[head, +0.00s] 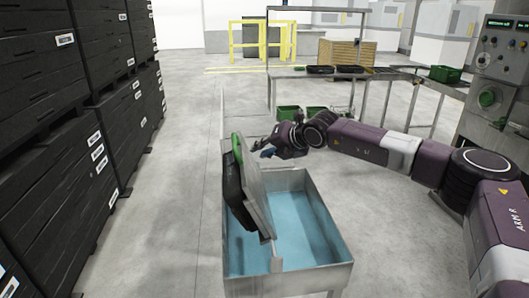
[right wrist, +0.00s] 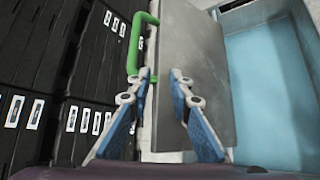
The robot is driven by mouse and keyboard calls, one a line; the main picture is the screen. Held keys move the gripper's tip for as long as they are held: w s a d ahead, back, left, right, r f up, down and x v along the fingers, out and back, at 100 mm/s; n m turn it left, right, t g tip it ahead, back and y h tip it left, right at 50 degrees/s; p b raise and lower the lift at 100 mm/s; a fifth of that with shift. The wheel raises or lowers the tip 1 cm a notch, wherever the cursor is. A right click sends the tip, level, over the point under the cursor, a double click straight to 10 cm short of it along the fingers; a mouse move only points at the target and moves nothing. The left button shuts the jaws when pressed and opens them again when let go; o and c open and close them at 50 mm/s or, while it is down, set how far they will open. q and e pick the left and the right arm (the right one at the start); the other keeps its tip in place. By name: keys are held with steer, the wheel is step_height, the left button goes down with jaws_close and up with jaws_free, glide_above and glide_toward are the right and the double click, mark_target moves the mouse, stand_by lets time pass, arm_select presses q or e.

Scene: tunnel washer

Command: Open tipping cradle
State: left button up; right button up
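The tipping cradle (head: 256,190) is a grey panel with a black side, standing steeply upright over a basin. Its green handle (head: 237,149) is at the top edge; in the right wrist view the handle (right wrist: 134,42) is a bent bar on the left edge of the grey panel (right wrist: 200,50). My right gripper (head: 260,151) is just right of the cradle's top in the head view. In the right wrist view my right gripper (right wrist: 164,76) has its blue-padded fingers apart, with the handle just beyond the left fingertip. Contact with the panel cannot be told. My left gripper is out of view.
The grey basin (head: 345,262) with a blue inside surrounds the cradle's foot. Stacked black crates (head: 50,170) line the left side. A bench (head: 305,82) with trays and a control panel (head: 497,65) stand behind. Floor left of the basin is clear.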

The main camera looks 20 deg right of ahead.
steer(key=shift+s+d, duration=0.1)
steer(key=shift+s, duration=0.55)
